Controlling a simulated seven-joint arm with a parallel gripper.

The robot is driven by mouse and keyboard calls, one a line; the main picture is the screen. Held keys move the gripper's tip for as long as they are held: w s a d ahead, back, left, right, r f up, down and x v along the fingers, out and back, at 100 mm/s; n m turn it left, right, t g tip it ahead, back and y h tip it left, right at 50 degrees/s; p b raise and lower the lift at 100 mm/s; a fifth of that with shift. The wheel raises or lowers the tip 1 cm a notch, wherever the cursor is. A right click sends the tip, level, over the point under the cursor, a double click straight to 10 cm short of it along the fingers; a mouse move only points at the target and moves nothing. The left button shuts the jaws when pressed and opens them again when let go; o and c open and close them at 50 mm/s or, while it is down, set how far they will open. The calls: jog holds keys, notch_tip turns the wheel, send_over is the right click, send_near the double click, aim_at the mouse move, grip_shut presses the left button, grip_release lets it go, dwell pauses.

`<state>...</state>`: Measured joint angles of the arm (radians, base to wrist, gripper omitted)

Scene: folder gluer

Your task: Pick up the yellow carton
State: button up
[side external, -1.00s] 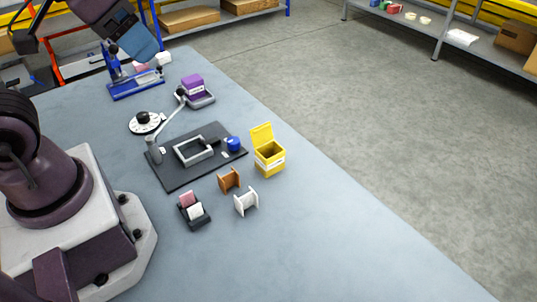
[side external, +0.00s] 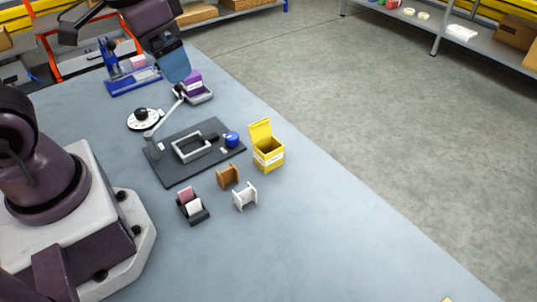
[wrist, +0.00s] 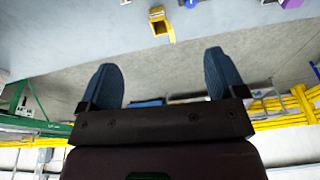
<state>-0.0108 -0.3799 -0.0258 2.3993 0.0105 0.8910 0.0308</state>
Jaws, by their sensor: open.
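The yellow carton (side external: 268,157) stands upright on the blue-grey table with its lid raised and its top open. It has a white band on its front. It also shows near the top of the wrist view (wrist: 159,28). My gripper (side external: 175,78) is at the upper left of the side view, raised above the table and well apart from the carton. In the wrist view my gripper (wrist: 160,72) has its two blue fingers spread wide, with nothing between them.
A black plate (side external: 168,173) with a grey frame and a blue round part lies left of the carton. A purple box (side external: 193,82) sits behind. The table's front right is mostly clear.

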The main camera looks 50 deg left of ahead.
jog(key=w+f+m+g, duration=0.2)
jog(key=w+f+m, duration=0.2)
jog(key=w+f, duration=0.25)
jog(key=m, duration=1.3)
send_near(269, 155)
jog(key=w+a, duration=0.2)
jog(key=shift+g, duration=0.3)
notch_tip(269, 155, down, 12)
jog(key=shift+a, duration=0.1)
jog(key=c, duration=1)
jog(key=shift+r, duration=0.1)
